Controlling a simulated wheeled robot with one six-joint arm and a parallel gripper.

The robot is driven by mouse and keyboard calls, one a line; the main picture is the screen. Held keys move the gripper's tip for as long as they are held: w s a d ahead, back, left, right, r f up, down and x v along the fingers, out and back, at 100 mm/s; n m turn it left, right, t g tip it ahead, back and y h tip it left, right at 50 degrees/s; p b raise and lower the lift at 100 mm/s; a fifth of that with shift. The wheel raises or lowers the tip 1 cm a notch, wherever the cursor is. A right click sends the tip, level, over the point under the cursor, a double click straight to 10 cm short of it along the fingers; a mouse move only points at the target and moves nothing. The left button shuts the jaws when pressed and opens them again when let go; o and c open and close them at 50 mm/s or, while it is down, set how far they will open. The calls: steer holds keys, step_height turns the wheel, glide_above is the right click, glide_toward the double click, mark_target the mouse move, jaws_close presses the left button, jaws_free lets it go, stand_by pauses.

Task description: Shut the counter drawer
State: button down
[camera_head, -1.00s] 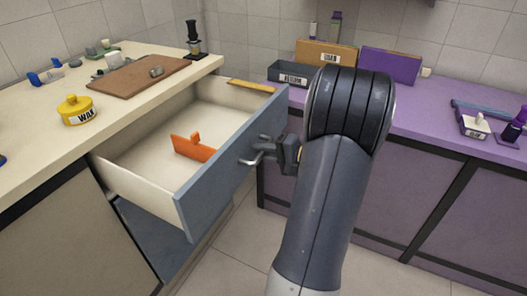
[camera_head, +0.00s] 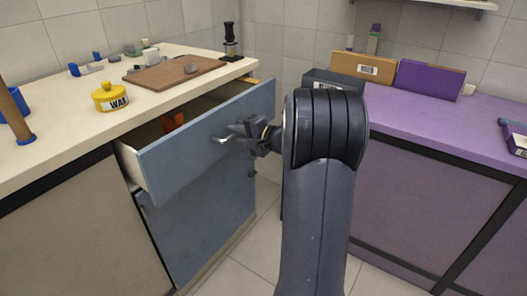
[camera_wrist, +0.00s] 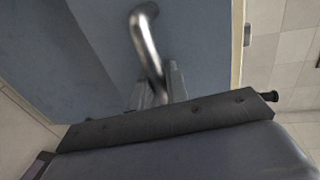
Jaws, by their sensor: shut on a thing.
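The counter drawer (camera_head: 182,150) has a blue front and stands partly open under the cream counter (camera_head: 52,160). In the wrist view the curved handle (camera_wrist: 146,42) runs down between the fingers (camera_wrist: 160,92), in front of the blue drawer front (camera_wrist: 75,60). My arm hides part of the area to the right of the drawer.
A yellow WAX pot (camera_head: 110,98), a brown board (camera_head: 172,72) and a dark stamp (camera_head: 230,42) stand on the cream counter. A purple counter (camera_head: 440,125) with boxes is on the right. Tiled floor (camera_head: 240,270) shows between the counters.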

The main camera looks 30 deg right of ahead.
steer(key=x, duration=0.3)
steer(key=r+b+x, duration=0.1)
steer(key=x, duration=0.2)
steer(key=r+x, duration=0.1)
steer(key=x, duration=0.3)
steer(key=shift+w+a+r, duration=0.1)
steer(key=shift+w+a, duration=0.1)
steer(key=shift+w, duration=0.1)
steer(key=c, duration=1.5)
jaws_free()
steer(key=shift+o, duration=0.2)
steer(key=v, duration=1)
steer(key=shift+s+d, duration=0.25)
steer(key=shift+s, duration=0.1)
steer(key=shift+w, duration=0.1)
